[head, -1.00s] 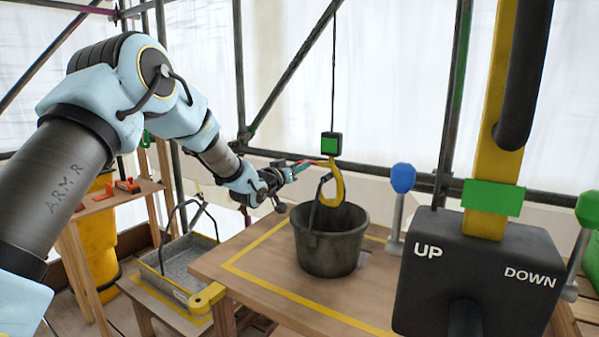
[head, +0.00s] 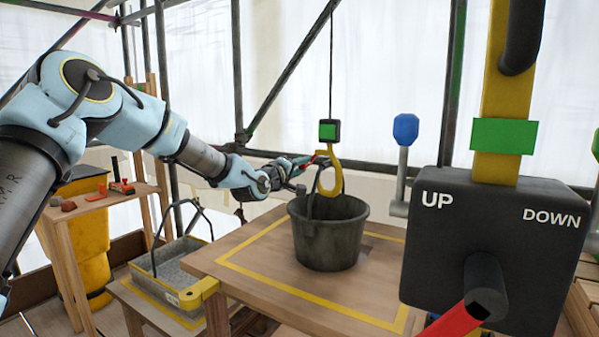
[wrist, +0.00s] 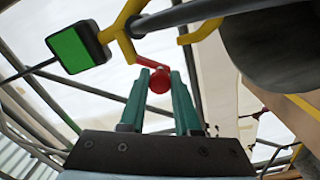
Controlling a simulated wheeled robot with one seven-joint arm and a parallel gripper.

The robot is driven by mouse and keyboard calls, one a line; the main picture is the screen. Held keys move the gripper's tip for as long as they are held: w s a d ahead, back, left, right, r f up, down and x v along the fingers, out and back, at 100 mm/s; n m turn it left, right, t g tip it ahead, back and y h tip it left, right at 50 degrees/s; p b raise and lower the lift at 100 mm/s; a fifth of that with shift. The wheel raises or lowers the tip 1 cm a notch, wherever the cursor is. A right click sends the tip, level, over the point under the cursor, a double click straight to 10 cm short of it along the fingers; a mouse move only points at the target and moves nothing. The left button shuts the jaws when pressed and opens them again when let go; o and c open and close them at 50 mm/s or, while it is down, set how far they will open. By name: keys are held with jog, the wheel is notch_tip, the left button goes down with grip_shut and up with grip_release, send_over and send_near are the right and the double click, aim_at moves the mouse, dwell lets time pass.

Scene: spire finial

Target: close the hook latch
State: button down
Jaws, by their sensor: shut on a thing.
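The yellow hook (head: 335,182) hangs on a cable under a black block with a green face (head: 329,131). The handle of the dark bucket (head: 330,240) passes through the hook; in the wrist view the handle (wrist: 195,12) crosses the yellow hook (wrist: 124,28). The hook's latch is red, with a round knob (wrist: 159,80) and a short bar reaching to the yellow hook. My gripper (wrist: 158,88) is shut on the red latch at the knob, with a teal finger on either side. It also shows left of the hook in the head view (head: 306,163). Whether the latch spans the hook's mouth is unclear.
The bucket stands on a wooden table (head: 250,255) with yellow border lines. A black UP/DOWN control box (head: 440,250) fills the right foreground. A blue-topped post (head: 405,130) stands behind it. A grey tray (head: 172,268) and a side bench (head: 95,205) are at the left.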

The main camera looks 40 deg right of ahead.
jog(key=shift+s+d+f+n+b, duration=0.15)
jog(key=shift+s+n+b, duration=0.25)
jog(key=shift+n+b, duration=0.65)
jog(key=shift+s+d+f+n+b, duration=0.15)
jog(key=shift+s+n+b, duration=0.35)
jog(key=shift+n, duration=0.9)
jog(key=shift+s+f+n+b, duration=0.25)
jog(key=shift+n+b, duration=0.7)
jog(key=shift+n, duration=0.3)
jog(key=shift+r, duration=0.1)
jog(key=c, duration=0.6)
grip_release()
jog(key=shift+s, duration=0.1)
jog(key=b+v, duration=0.2)
jog(key=v, duration=0.8)
jog(key=shift+a, duration=0.35)
